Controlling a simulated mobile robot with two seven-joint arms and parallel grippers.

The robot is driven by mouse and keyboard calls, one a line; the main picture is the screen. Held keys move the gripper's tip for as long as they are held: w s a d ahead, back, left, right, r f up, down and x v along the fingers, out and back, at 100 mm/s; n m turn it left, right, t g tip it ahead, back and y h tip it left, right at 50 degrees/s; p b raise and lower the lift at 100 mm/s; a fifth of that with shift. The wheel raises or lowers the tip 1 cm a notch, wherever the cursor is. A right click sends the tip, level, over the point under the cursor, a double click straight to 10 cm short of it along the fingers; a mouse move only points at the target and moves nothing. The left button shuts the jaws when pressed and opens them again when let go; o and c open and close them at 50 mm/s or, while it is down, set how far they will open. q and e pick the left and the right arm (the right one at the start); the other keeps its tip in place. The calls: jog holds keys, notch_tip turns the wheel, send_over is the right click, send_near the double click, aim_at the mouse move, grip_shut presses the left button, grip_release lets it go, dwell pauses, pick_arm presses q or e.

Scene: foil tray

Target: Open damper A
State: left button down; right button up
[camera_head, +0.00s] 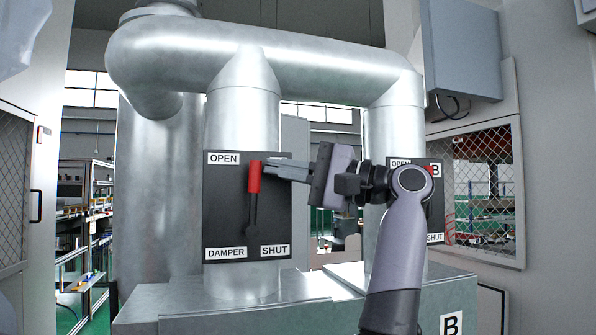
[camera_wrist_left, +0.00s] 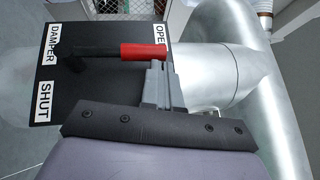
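The left damper panel (camera_head: 225,200) is a dark plate with OPEN at its top left, SHUT at its lower right and DAMPER at its lower left; its letter is not visible. Its lever has a red handle (camera_head: 254,177) and points almost straight up from its pivot. My left gripper (camera_head: 268,168) is at the handle's right side, fingers together and tips at or touching the handle, not around it. The wrist view shows the red handle (camera_wrist_left: 143,51) just beyond the fingertips (camera_wrist_left: 157,65); exact contact is hard to tell. My right gripper is not in view.
A second panel (camera_head: 434,200), marked B, is partly hidden behind my left arm. Silver ducts (camera_head: 300,75) rise above and behind the panels from a grey-green metal base (camera_head: 240,310). A grey box (camera_head: 462,50) hangs on the right wall. Shelving (camera_head: 85,190) stands far left.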

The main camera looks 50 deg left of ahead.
pick_arm(q)
jog(key=shift+s+a+r, duration=0.15)
jog(key=shift+s, duration=0.15)
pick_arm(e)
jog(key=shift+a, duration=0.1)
pick_arm(q)
jog(key=shift+r, duration=0.1)
dwell(0.3)
jog(key=shift+s, duration=0.1)
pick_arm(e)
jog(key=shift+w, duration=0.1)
